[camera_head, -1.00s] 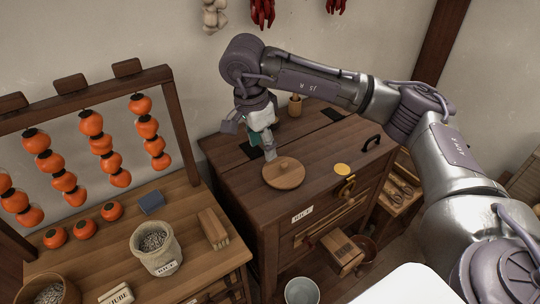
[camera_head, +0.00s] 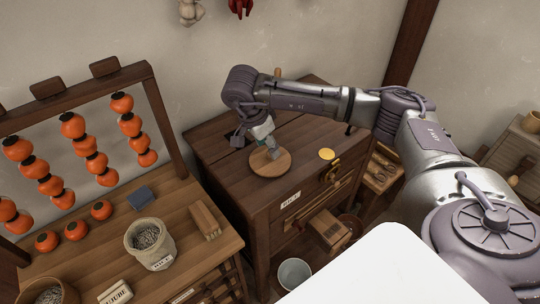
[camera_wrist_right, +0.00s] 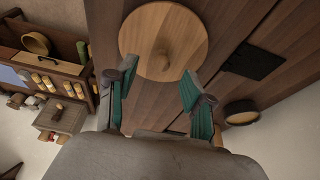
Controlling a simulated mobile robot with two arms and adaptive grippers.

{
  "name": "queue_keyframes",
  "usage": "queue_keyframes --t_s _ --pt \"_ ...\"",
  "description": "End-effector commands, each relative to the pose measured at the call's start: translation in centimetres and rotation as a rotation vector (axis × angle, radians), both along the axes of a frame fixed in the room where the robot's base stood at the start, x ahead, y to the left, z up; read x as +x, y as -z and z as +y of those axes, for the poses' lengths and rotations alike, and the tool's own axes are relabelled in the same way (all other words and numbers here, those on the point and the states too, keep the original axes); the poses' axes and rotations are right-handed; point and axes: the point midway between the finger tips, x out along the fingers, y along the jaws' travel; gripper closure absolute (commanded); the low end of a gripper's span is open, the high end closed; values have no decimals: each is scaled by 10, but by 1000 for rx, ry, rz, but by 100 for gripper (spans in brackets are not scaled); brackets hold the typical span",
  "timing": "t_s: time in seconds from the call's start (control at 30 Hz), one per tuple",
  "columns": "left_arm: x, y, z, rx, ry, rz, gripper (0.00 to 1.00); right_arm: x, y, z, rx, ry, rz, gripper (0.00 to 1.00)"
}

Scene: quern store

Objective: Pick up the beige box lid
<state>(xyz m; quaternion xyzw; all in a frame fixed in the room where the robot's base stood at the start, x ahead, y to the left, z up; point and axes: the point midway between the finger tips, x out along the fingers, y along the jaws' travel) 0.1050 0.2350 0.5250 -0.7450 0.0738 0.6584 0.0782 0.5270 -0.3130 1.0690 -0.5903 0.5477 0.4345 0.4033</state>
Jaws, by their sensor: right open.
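The beige box lid (camera_head: 257,166) is a round, light wooden disc lying flat on top of a dark wooden chest (camera_head: 236,196). In the right wrist view the lid (camera_wrist_right: 183,30) fills the upper middle, and its small central knob (camera_wrist_right: 161,58) faces my right gripper (camera_wrist_right: 157,88). The teal-padded fingers are spread apart and empty, with the knob lying ahead of the gap between them. In the head view my right gripper (camera_head: 269,146) points down over the lid and partly hides it and the knob. Contact cannot be told. My left gripper is out of view.
A small yellow disc (camera_head: 326,154) lies on the chest to the right of the lid. At left, a bench holds a grain sack (camera_head: 150,242), a blue block (camera_head: 141,198) and a rack of hanging orange fruit (camera_head: 84,145). A bucket (camera_head: 294,274) stands on the floor.

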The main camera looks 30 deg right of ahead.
Motion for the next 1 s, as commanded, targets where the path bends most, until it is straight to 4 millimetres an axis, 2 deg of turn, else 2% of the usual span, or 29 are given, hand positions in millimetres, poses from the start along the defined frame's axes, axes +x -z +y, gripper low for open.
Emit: queue_keyframes --t_s 0.03,0.2,0.3,0.47,0.77,1.0 --pt "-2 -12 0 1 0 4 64 -1 3 -2 0 1 5 48" --pt "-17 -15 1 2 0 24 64 0 23 -7 0 -1 1 48" --pt "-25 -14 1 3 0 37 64 1 27 -8 0 -1 0 48" --pt "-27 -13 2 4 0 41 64 1 27 -7 0 -1 -1 48" --pt "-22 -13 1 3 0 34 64 1 26 -7 1 -1 -1 98" --pt "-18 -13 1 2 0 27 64 1 26 -7 1 -1 -1 100"
